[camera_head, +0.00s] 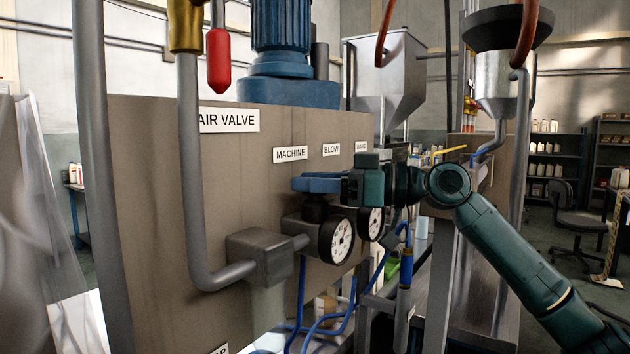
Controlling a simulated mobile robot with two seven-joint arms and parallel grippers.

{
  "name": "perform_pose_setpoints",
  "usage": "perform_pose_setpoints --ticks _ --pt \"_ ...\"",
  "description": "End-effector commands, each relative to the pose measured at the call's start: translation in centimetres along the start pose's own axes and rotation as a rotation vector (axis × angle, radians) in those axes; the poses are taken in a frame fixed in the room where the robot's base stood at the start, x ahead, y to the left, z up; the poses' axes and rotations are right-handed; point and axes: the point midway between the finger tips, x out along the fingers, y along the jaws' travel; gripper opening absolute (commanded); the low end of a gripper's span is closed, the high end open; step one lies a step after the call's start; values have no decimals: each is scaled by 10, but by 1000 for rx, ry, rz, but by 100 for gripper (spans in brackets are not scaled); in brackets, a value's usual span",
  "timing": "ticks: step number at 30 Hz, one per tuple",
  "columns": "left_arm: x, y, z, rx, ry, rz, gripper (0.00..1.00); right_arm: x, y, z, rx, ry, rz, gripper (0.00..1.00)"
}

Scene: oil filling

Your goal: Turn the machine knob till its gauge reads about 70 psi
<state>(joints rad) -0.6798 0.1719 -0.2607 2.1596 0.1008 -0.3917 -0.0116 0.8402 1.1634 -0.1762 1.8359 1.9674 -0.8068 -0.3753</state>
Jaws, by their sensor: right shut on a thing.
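The machine knob (317,184) is a blue disc on a dark stem, below the MACHINE label (290,154) on the brown panel. My right gripper (345,187) comes in from the right and is shut on the knob's right side. The machine gauge (337,240) has a white face in a black rim, below the knob. It is seen at a slant, and its needle and numbers are too small to read. My left gripper is not in view.
A second gauge (372,222) sits just right of the first, below the BLOW label (331,149). A grey pipe (190,170) runs down the panel's left part to a metal block (260,255). Blue hoses (340,318) hang below. A steel hopper (385,75) stands behind.

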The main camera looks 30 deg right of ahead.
Motion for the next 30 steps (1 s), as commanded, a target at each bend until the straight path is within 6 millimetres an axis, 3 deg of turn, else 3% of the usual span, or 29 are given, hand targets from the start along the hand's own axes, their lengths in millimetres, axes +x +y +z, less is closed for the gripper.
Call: perform_pose_setpoints --ticks 11,26,27,30 --pt "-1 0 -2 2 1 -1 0 0 0 0 0 0 -152 14" --pt "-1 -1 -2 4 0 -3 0 0 0 0 -1 -3 -170 14" --pt "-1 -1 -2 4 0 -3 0 0 0 0 -1 -4 -169 39" --pt "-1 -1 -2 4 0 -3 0 0 0 0 -1 -3 -169 47"
